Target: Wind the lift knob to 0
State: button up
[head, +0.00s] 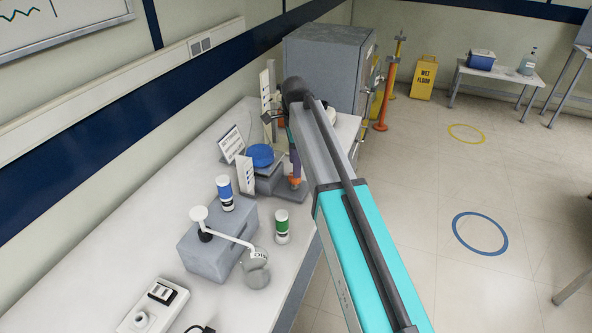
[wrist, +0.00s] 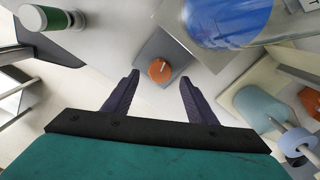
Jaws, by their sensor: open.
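The lift knob (wrist: 159,70) is a small orange knob with a pale pointer line, which points up and right in the wrist view. It sits on a small grey base (wrist: 172,48). No scale marks can be read around it. In the head view the knob (head: 294,182) shows just below my gripper. My gripper (wrist: 158,80) is open, with its two dark purple fingers apart and the knob between and just beyond the fingertips in the picture. I cannot tell whether they touch it. A blue round platform (head: 260,155) stands beside the knob, with white cards near it.
A grey box (head: 217,242) with a white lever, a blue-labelled jar (head: 225,192) and a green-labelled jar (head: 282,227) stand nearer on the bench. A white switch panel (head: 153,308) lies at the front. A grey cabinet (head: 328,60) stands behind. Open floor lies right.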

aim_at(295, 181)
jog(key=shift+f+p, duration=0.5)
jog(key=shift+f, duration=1.65)
jog(key=c, duration=1.1)
